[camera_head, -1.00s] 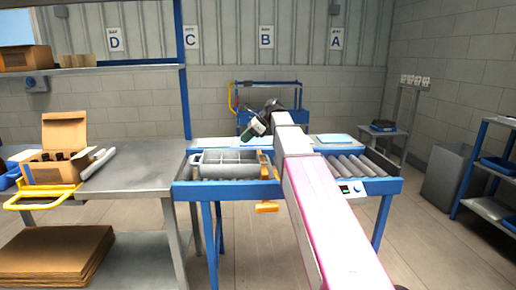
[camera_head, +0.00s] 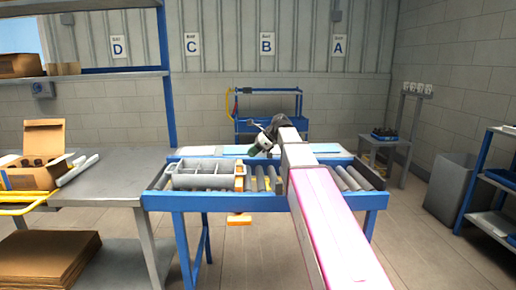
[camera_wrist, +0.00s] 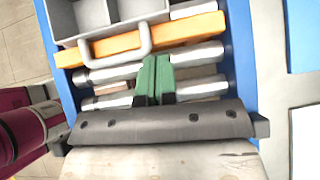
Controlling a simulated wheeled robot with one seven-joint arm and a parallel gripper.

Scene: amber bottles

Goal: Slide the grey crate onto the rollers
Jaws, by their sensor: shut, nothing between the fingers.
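The grey crate (camera_head: 203,182), with several compartments, stands upright at the left end of the blue-framed roller bench. In the wrist view its near part (camera_wrist: 112,14) and light grey handle (camera_wrist: 118,46) show at the top. An orange bar (camera_wrist: 185,37) runs across beside the crate's near side, under the handle. Bare rollers (camera_head: 349,178) lie to the right; they also show in the wrist view (camera_wrist: 200,55). My gripper (camera_head: 262,143) is right of the crate, above the rollers. Its green fingers (camera_wrist: 155,72) are together and empty, a short gap from the handle. What lies under the crate is hidden.
A grey table (camera_head: 105,182) with an open cardboard box (camera_head: 38,160) adjoins on the left. A grey bin (camera_head: 452,188) and shelving stand at the right. My arm covers part of the rollers.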

